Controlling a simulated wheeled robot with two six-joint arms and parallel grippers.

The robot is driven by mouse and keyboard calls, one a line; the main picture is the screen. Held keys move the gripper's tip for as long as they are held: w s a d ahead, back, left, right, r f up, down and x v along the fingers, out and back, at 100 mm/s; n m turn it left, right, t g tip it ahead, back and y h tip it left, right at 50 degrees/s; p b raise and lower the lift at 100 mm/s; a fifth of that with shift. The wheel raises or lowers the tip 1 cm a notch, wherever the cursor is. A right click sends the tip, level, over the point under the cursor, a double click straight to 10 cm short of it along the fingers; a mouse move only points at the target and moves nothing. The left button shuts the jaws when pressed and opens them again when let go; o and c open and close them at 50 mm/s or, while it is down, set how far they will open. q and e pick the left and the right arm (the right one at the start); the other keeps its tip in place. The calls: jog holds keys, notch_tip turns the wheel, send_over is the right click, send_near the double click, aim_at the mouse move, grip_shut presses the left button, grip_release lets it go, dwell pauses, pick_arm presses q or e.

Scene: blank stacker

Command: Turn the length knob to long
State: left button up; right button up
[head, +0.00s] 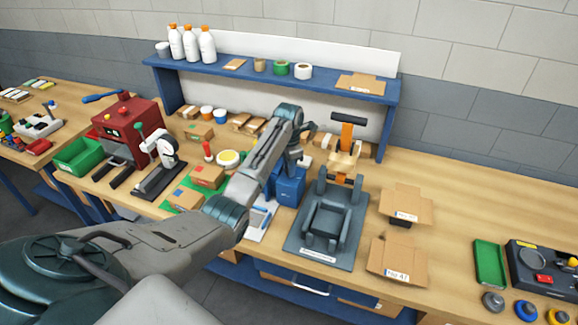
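My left arm reaches in from the lower left across the bench. Its gripper (304,158) is above a blue box-shaped part (290,189) and left of a grey stacker-like fixture (325,218). I cannot tell whether the gripper touches anything, or whether its dark fingers are open or shut. The fixture has a raised cradle, a white label on its front edge and an orange upright with a black crossbar (348,118) behind it. I cannot make out a length knob or its setting; my arm covers part of that area. My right gripper is not in view.
A green tray (489,264) and a dark control box (545,268) are at the far right. A red machine (124,128) stands left. A blue shelf (222,72) with bottles runs behind.

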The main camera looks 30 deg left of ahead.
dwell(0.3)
pick_arm(q)
jog(key=m, duration=1.3)
jog(key=shift+r+m, duration=0.1)
jog(key=shift+m, duration=2.3)
jog(key=o, duration=0.7)
